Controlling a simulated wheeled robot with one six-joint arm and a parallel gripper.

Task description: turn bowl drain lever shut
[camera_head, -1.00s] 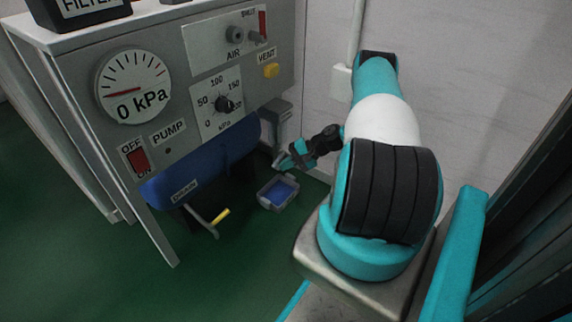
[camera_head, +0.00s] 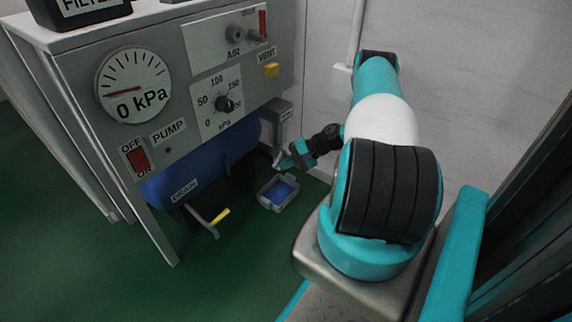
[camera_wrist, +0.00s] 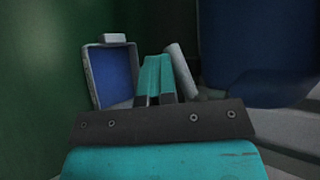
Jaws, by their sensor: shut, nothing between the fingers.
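My gripper (camera_head: 280,164) is low beside the right end of the cabinet, near a grey housing (camera_head: 282,120). In the wrist view my gripper's teal fingers (camera_wrist: 157,62) are together with nothing between them. A pale grey bar (camera_wrist: 182,70), which looks like the bowl drain lever, is tilted just right of the fingers. Whether they touch it I cannot tell. In the head view the lever is too small and partly hidden to make out well. A grey tray with blue inside (camera_head: 264,196) is on the floor below; it also shows in the wrist view (camera_wrist: 90,75).
The panel (camera_head: 185,112) carries a gauge, dial and switches. A wall and pipe (camera_head: 356,35) stand behind my arm. Green floor (camera_head: 120,275) is clear in front.

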